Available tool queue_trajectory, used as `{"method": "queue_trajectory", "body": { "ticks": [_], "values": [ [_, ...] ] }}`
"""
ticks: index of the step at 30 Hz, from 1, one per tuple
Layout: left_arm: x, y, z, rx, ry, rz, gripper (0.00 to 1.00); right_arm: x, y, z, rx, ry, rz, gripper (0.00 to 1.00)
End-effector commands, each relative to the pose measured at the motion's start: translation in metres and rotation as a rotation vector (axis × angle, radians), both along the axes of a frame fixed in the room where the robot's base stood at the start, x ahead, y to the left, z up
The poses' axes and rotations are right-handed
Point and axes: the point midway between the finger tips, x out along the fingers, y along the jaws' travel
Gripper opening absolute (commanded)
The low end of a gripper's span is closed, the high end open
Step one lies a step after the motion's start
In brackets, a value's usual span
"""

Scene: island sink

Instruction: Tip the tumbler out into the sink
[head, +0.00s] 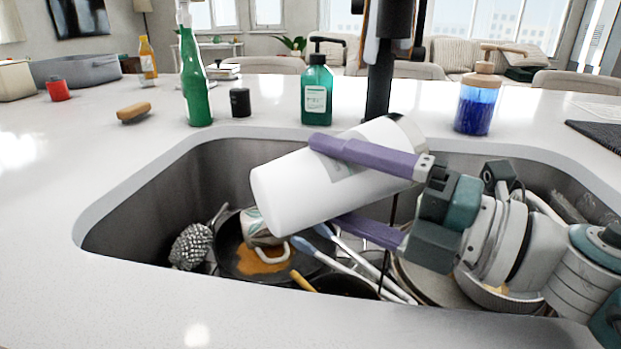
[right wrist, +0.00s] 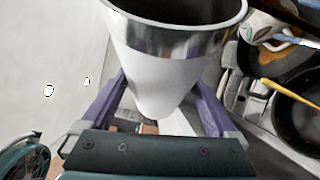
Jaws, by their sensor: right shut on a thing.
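The white tumbler (head: 290,190) is held above the sink (head: 160,200), strongly tilted in the head view. Its plain white end points to the lower left and its metal-rimmed end to the upper right. In the right wrist view the tumbler (right wrist: 155,75) shows its open, metal-rimmed mouth at the top, with a dark inside; I cannot tell if anything is in it. My right gripper (head: 325,180) is shut on the tumbler's body, one purple finger on each side. My left gripper is not in view.
The sink holds a dark pan (head: 228,243) with brown residue, a mug (head: 258,228), a metal scrubber (head: 190,246), several utensils and dishes.

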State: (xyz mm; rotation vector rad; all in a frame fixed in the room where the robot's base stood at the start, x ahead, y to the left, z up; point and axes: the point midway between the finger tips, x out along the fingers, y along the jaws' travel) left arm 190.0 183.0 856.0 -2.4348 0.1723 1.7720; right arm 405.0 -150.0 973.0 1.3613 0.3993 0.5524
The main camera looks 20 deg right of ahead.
Motion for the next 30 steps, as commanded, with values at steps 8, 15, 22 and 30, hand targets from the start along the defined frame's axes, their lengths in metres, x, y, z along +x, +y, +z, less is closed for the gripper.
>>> {"method": "queue_trajectory", "body": {
  "ticks": [8, 15, 22, 30],
  "values": [
    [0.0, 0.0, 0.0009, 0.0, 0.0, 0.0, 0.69, 0.0003, -0.0005, 0.0029, 0.018, -0.001, 0.001, 0.16],
    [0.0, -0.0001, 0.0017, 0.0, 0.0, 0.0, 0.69, 0.0004, -0.0012, 0.0046, 0.036, 0.002, 0.0, 0.16],
    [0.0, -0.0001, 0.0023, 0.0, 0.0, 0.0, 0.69, 0.0005, -0.0017, 0.0065, 0.056, 0.003, 0.0, 0.16],
    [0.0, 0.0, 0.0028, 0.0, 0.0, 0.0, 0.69, 0.0005, -0.0022, 0.0078, 0.073, 0.006, 0.0, 0.16]
  ]
}}
